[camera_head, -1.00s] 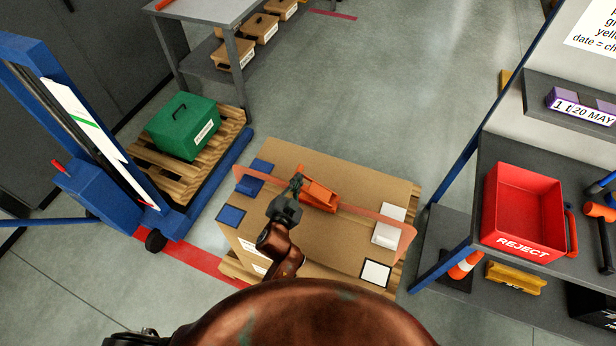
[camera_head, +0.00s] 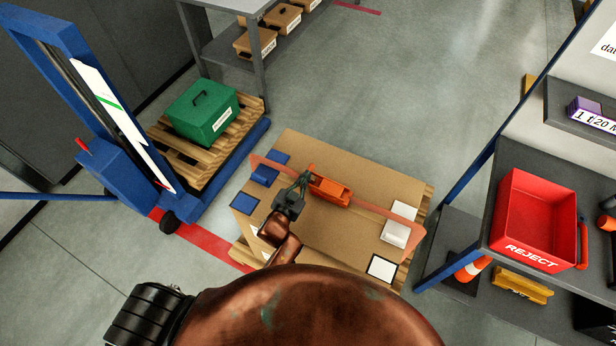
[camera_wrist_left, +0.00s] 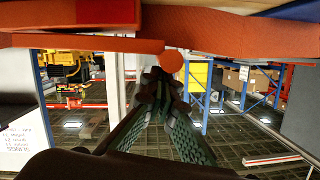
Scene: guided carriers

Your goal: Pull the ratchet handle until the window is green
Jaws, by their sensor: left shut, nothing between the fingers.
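The orange ratchet (camera_head: 332,192) sits on a pinkish strap (camera_head: 375,216) across the top of a cardboard box (camera_head: 330,245). My left gripper (camera_head: 304,178) is shut and empty at the ratchet's left end. In the left wrist view, my shut fingertips (camera_wrist_left: 160,76) point at the rounded end of an orange-red bar on the ratchet (camera_wrist_left: 110,44); I cannot tell whether they touch. I cannot make out a window or its colour. My right gripper is not in view.
The box stands on a wooden pallet (camera_head: 407,272). A blue lift (camera_head: 120,170) with a green case (camera_head: 202,113) is at the left. A shelf with a red reject bin (camera_head: 535,215) is at the right. Open floor lies behind the box.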

